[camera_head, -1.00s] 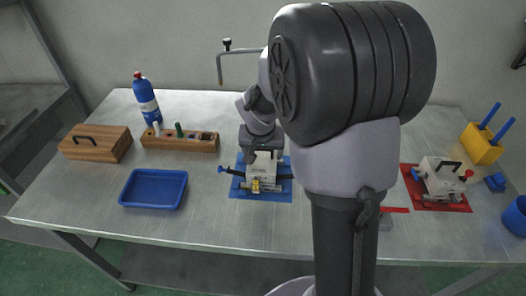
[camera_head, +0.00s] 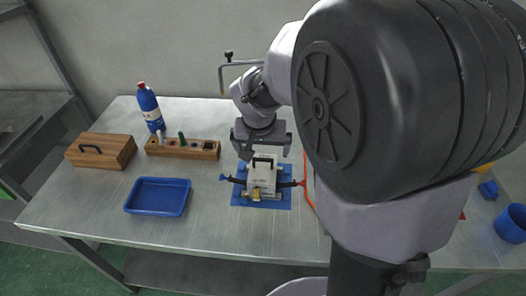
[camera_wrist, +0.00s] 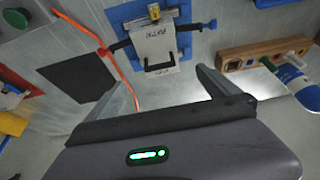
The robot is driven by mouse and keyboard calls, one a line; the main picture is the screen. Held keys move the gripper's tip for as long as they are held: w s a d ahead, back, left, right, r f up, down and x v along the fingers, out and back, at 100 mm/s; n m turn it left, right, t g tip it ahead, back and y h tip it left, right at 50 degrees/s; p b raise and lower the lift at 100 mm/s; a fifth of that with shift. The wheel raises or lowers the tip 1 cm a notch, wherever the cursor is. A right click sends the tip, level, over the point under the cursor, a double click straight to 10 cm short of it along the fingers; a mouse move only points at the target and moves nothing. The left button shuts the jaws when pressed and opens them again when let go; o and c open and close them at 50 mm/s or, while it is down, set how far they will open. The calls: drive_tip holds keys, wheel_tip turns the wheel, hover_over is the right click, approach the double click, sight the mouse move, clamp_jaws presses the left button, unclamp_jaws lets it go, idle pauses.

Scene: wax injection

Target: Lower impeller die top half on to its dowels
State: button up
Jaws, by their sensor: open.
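The impeller die (camera_head: 263,177), a pale block with a black handle (camera_head: 262,161) on top, stands on the blue mat (camera_head: 283,201). Its top half appears to sit level on the lower part; the dowels are hidden. A brass fitting (camera_head: 256,193) is at its front, and clamp arms with blue and red ends stick out at its sides. My gripper (camera_head: 262,148) is above and behind the handle, open and empty. The die also shows in the wrist view (camera_wrist: 156,46), beyond and between my spread fingers (camera_wrist: 168,88), clear of them.
A blue tray (camera_head: 157,196), a wooden box (camera_head: 100,150), a wooden rack (camera_head: 183,148) and a blue bottle (camera_head: 149,106) stand at left. A bent rod (camera_head: 222,75) rises behind. An orange cord (camera_wrist: 105,55) runs beside the die. My arm hides much of the right side.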

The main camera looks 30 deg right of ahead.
drive_tip(key=p+v, duration=0.1)
drive_tip(key=v, duration=0.6)
drive_tip(key=shift+p, duration=0.4)
